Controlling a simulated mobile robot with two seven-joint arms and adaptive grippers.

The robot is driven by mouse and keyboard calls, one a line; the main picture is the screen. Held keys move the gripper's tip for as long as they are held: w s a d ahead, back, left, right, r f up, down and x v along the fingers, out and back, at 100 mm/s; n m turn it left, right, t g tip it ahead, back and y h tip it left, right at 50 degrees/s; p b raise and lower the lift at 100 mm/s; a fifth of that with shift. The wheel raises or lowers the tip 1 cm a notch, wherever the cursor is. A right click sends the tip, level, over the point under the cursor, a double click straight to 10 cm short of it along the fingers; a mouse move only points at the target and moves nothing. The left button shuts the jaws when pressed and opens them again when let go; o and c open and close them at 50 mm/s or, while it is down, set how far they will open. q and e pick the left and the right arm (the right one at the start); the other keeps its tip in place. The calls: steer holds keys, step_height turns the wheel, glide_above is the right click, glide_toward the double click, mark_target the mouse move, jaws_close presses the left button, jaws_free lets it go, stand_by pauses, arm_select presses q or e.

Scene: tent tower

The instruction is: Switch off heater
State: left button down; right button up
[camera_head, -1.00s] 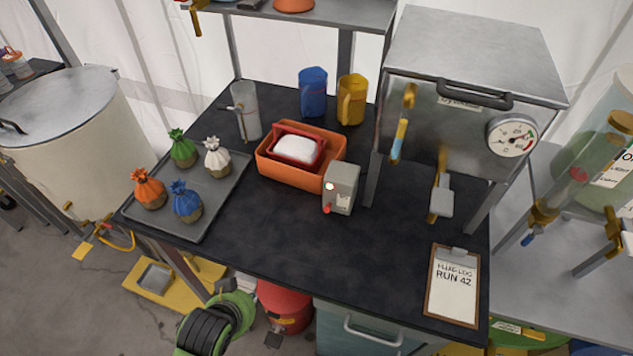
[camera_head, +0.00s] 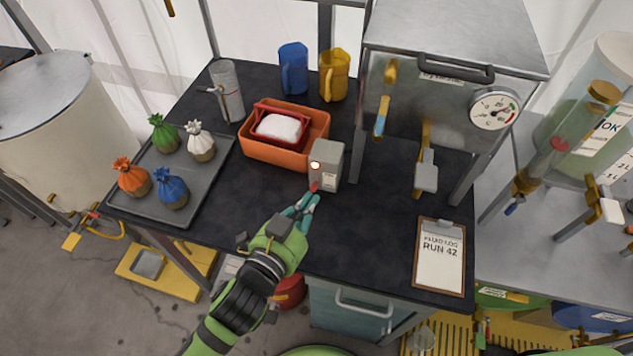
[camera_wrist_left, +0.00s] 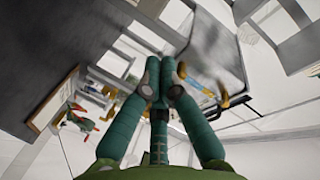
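A small grey box (camera_head: 327,163) with a round glowing light and a red lever (camera_head: 314,187) low on its front stands near the middle of the black table. I cannot read a heater label on it. My left gripper (camera_head: 309,197) is just in front of and below the red lever, its fingertips very close to it. I cannot tell whether they touch. In the left wrist view the two fingertips (camera_wrist_left: 164,76) are together with nothing visible between them. My right gripper is not in view.
An orange bin (camera_head: 285,150) with a white bundle stands left of the box. A tray (camera_head: 208,185) of tied bags is farther left. A metal tank (camera_head: 440,100) with a dial stands behind right. A clipboard (camera_head: 440,258) lies at the front right.

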arm_select(q)
steer(key=shift+w, duration=0.1)
steer(key=p, duration=0.3)
glide_above(315, 185)
steer(key=s+d, duration=0.1)
steer(key=d, duration=0.2)
steer(key=f, duration=0.2)
steer(key=shift+a+f, duration=1)
steer(key=shift+f, duration=0.05)
steer(key=shift+s+a+f, duration=0.25)
steer(key=shift+a+f, duration=0.15)
steer(key=shift+a, duration=0.05)
steer(key=shift+w+d, duration=0.1)
steer(key=shift+f, duration=0.1)
